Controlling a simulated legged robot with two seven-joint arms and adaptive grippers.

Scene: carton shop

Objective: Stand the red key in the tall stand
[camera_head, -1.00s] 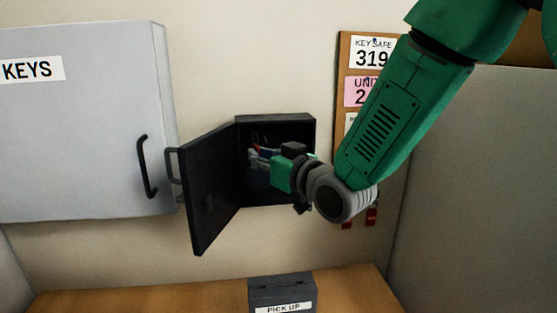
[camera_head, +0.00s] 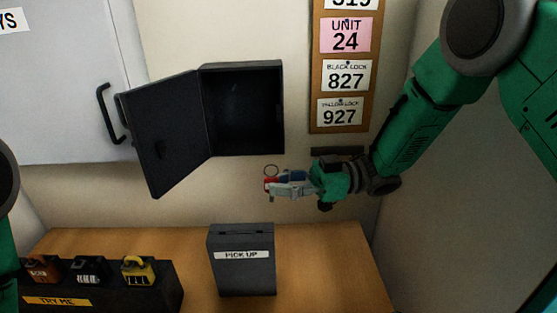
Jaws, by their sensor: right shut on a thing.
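My right gripper (camera_head: 280,187) is shut on the red key (camera_head: 270,184), of which a small red part and a ring above it show at the fingertips; the fingers hide the rest. The gripper is in the air, above and a little right of the dark tall stand (camera_head: 241,276) labelled PICK UP, apart from it. The stand is upright on the wooden counter and has small slots in its top. Part of my left arm shows at the left edge; its gripper is out of view.
The small dark safe (camera_head: 206,110) on the wall is open and looks empty, its door swung left. A dark block (camera_head: 165,290) with several padlocks and a TRY ME label is at front left. A note board (camera_head: 318,60) hangs above right. The counter (camera_head: 330,265) right of the stand is clear.

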